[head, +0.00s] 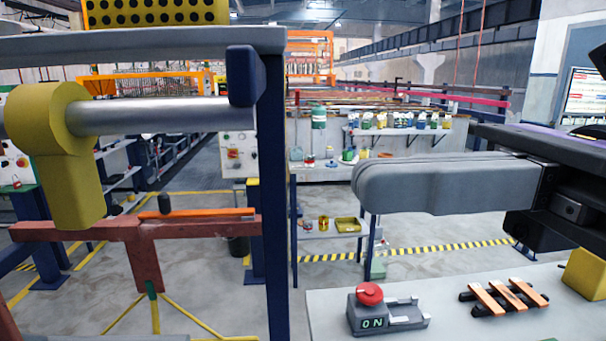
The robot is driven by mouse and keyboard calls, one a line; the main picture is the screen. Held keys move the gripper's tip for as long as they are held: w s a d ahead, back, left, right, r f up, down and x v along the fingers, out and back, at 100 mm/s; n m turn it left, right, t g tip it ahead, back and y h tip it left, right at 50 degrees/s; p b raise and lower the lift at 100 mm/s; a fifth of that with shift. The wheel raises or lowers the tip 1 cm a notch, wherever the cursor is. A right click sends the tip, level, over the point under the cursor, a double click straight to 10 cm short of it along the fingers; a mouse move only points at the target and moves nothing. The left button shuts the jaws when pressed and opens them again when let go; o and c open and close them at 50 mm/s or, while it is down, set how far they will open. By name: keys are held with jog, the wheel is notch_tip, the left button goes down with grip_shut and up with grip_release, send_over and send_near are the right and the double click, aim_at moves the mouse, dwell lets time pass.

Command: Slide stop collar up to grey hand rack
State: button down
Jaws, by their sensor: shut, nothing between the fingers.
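A yellow stop collar (62,150) with a thick tab hanging down sits around a horizontal metal bar (165,116) at the left of the head view. The bar runs right to a dark blue end block (241,76). A bare length of bar lies between collar and block. My gripper (368,187) reaches in from the right with its grey fingers pointing left. The fingers are shut and empty, well to the right of the collar and apart from the bar. I cannot make out a grey hand rack in this view.
A dark blue post (272,200) stands between my gripper and the collar. A rust-red frame (140,240) is below the collar. A grey bench (455,320) at lower right carries a red button box (369,312), copper strips (505,297) and a yellow block (588,272).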

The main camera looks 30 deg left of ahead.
aim_at(97, 195)
jog(key=p+x, duration=0.2)
jog(key=x, duration=0.9)
jog(key=shift+s+a+r, duration=0.15)
jog(key=shift+s+a, duration=0.1)
jog(key=shift+s, duration=0.1)
jog(key=shift+s+a, duration=0.3)
jog(key=shift+a, duration=0.25)
jog(key=shift+s+a, duration=0.2)
jog(key=shift+a, duration=0.15)
jog(key=shift+b+x, duration=0.4)
jog(key=shift+x, duration=0.65)
